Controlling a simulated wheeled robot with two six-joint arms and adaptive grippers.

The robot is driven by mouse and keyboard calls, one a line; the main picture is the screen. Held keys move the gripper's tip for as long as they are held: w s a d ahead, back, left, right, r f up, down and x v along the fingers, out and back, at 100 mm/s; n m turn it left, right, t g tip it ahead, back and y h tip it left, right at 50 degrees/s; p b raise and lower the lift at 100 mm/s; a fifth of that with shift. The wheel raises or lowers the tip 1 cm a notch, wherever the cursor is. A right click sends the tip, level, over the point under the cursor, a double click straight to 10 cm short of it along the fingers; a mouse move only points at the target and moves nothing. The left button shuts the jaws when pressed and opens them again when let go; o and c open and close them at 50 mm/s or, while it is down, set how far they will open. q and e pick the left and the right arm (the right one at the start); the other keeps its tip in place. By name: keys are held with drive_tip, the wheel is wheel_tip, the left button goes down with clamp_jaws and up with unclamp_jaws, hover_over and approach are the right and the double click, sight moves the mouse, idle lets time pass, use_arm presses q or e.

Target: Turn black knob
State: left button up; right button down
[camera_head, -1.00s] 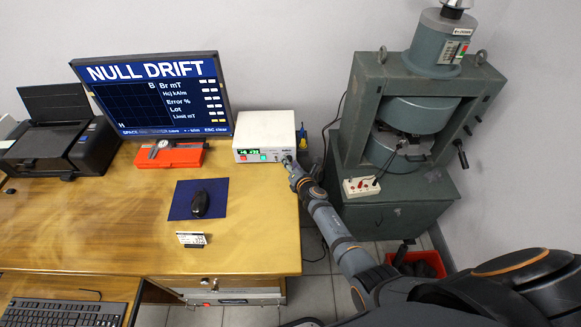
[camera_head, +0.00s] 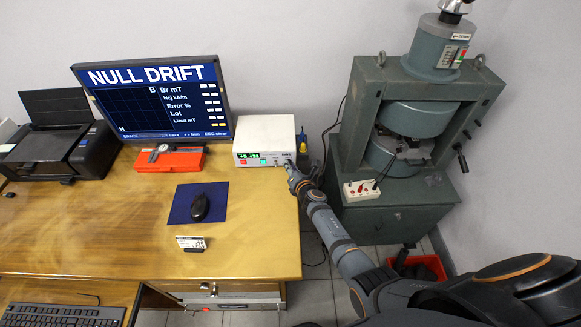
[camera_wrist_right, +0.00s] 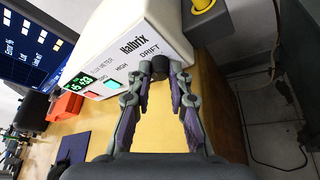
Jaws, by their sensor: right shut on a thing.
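The white meter box (camera_head: 264,134) stands at the right back of the desk, with a green lit display (camera_head: 249,155) on its front. It also shows in the right wrist view (camera_wrist_right: 138,20), with the words "Halbrix", "HIGH" and "DRIFT" on its face. The black knob (camera_wrist_right: 159,66) sticks out of that face below "DRIFT". My right gripper (camera_wrist_right: 159,72) is shut on the knob, one finger on each side. In the head view my right gripper (camera_head: 290,166) covers the knob at the box's lower right corner. My left gripper is not in view.
A monitor (camera_head: 150,97) reading "NULL DRIFT" stands left of the meter. A red case (camera_head: 170,161), a mouse (camera_head: 200,207) on a blue mat and a small card (camera_head: 190,241) lie on the desk. A green press (camera_head: 352,110) stands at the right.

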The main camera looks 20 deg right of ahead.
drive_tip(key=shift+a+r+n+g+h+p, duration=0.15)
drive_tip(key=shift+n+g+h+p, duration=0.15)
drive_tip(key=shift+n+p, duration=0.35)
drive_tip(key=shift+d+r+n+g+h+p, duration=0.1)
drive_tip(key=shift+r+n+g+h+p, duration=0.1)
drive_tip(key=shift+n+h+p, duration=0.35)
drive_tip(key=shift+w+a+f+n+g+h+p, duration=0.15)
drive_tip(key=shift+n+g+h+p, duration=0.25)
drive_tip(key=shift+n+h+p, duration=0.55)
drive_tip(key=n+h, duration=0.1)
drive_tip(key=n, duration=0.1)
drive_tip(key=shift+a+f+n+g+b, duration=0.1)
drive_tip(key=shift+n+g+b, duration=0.2)
drive_tip(key=shift+n+b, duration=0.05)
drive_tip(key=shift+a+n+h+b, duration=0.1)
drive_tip(key=shift+n+h+b, duration=0.55)
drive_tip(key=shift+n+h, duration=0.55)
drive_tip(key=c, duration=1.3)
unclamp_jaws()
drive_tip(key=shift+o, duration=0.2)
